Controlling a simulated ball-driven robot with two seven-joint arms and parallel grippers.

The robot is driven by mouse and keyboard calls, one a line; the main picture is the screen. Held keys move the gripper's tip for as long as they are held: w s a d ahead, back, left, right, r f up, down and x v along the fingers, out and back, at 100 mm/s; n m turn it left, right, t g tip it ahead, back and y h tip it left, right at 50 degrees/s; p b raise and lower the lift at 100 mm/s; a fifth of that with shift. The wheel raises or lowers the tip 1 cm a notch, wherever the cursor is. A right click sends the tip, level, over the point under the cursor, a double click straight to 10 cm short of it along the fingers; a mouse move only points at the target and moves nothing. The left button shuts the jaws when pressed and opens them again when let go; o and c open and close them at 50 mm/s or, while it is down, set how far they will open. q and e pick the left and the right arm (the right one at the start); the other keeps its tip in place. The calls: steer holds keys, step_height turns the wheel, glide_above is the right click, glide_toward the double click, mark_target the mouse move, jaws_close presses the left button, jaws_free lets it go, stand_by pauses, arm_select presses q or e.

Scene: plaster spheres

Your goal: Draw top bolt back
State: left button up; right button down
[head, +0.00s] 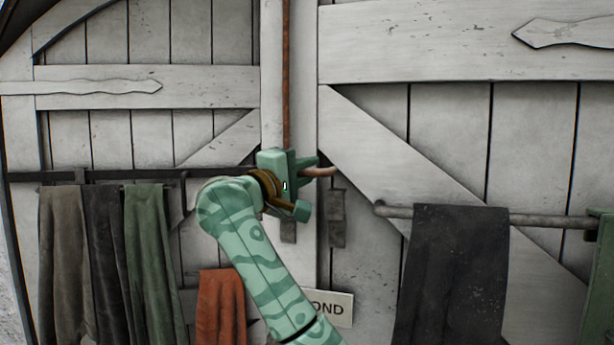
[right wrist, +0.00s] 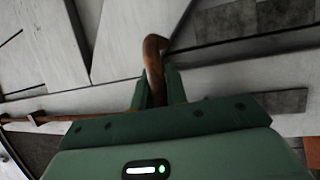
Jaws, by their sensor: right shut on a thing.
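The top bolt (head: 286,75) is a thin rusty brown rod running vertically down the seam between two whitewashed plank doors. Its bent handle (head: 325,172) pokes out to the right of my right gripper (head: 308,166). In the right wrist view my right gripper (right wrist: 160,88) has its two green fingers on either side of the rusty handle (right wrist: 153,60), shut on it. The handle's curved end sticks out past the fingertips. The bolt's lower part is hidden behind the gripper in the head view. My left gripper is not in view.
A black cloth (head: 450,270) hangs on a rail at right. Dark metal plates (head: 337,215) sit below the gripper. A partly hidden sign (head: 335,308) is lower down.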

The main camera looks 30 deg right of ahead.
steer(key=shift+w+f, duration=0.15)
steer(key=shift+f, duration=0.35)
steer(key=c, duration=1.7)
jaws_free()
steer(key=o, duration=0.3)
steer(key=shift+r, duration=0.15)
steer(key=shift+a, duration=0.1)
steer(key=b+v, duration=0.5)
steer(key=v, duration=1.1)
steer(key=shift+a, duration=0.15)
steer(key=shift+r, duration=0.1)
